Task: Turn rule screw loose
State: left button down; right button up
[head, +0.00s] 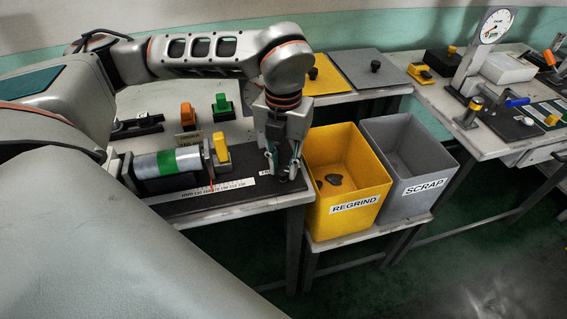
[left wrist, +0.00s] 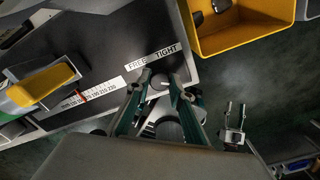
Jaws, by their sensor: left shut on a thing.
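The rule screw (left wrist: 160,81) is a small round knob on the dark base plate (left wrist: 110,50), beside a white label (left wrist: 151,57) reading FREE and TIGHT. My left gripper (left wrist: 160,88) points down at the plate's right end and is shut on the screw, one finger on each side. In the head view the left gripper (head: 286,174) hides the screw and most of the label. The white rule strip (head: 215,188) with printed numbers lies along the plate, with a thin red pointer (head: 211,178) over it. My right gripper (left wrist: 235,106) shows small in the left wrist view, fingers apart and empty.
A silver and green roll (head: 168,162) and a yellow block (head: 221,150) stand left of the gripper. The yellow REGRIND bin (head: 375,187), holding dark pieces, is close on the right, beside the grey SCRAP bin (head: 432,183). Green and orange blocks stand behind.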

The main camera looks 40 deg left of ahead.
aim_at(283, 169)
dwell(0.5)
pick_arm(q)
jog(key=c, duration=1.8)
grip_release()
jog(key=shift+r, duration=0.1)
notch_tip(283, 169, up, 12)
jog(key=shift+f, duration=0.1)
